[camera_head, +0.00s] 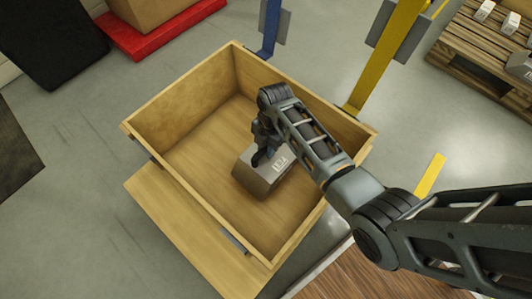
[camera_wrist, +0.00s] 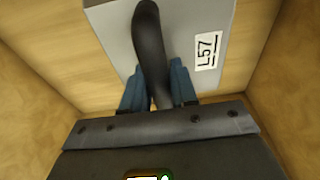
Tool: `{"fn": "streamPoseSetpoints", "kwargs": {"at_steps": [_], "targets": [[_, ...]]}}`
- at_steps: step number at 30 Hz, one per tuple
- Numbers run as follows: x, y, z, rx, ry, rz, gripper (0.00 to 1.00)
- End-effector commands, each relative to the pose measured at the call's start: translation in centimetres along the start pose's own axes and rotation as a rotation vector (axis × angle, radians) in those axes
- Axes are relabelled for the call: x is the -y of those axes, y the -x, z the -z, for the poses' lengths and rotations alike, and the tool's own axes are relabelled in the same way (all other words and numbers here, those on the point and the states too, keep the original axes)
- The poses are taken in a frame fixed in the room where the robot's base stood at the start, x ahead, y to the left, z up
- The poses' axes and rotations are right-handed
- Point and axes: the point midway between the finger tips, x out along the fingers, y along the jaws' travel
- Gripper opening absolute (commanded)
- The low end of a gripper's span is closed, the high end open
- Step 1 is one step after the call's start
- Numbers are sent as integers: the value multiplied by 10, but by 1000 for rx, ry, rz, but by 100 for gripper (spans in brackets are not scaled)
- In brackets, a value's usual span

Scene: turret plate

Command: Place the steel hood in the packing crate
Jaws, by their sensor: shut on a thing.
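The steel hood (camera_head: 258,180) is a grey metal box with a white label. It is inside the open wooden packing crate (camera_head: 190,125), near the middle of its floor in the head view. In the wrist view the steel hood (camera_wrist: 120,38) shows its label "L57" and a dark curved handle. My gripper (camera_head: 262,155) reaches down into the crate from above. In the wrist view my gripper (camera_wrist: 158,85) has its blue fingers shut on the dark handle. I cannot tell whether the hood touches the crate floor.
A wooden board (camera_head: 165,220) lies along the crate's left side. A yellow post (camera_head: 390,50) and a blue post (camera_head: 270,30) stand behind the crate. A pallet (camera_head: 480,60) with small items is at the upper right.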

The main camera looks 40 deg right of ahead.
Motion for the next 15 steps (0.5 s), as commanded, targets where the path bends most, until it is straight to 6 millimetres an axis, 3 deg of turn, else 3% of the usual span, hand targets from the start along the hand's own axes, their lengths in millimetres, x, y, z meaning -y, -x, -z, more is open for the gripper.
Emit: {"fn": "streamPoseSetpoints", "kwargs": {"at_steps": [9,15], "targets": [[-1,-34,-5,0,-1,-1,0],[-1,-33,-6,0,-1,-3,0]]}}
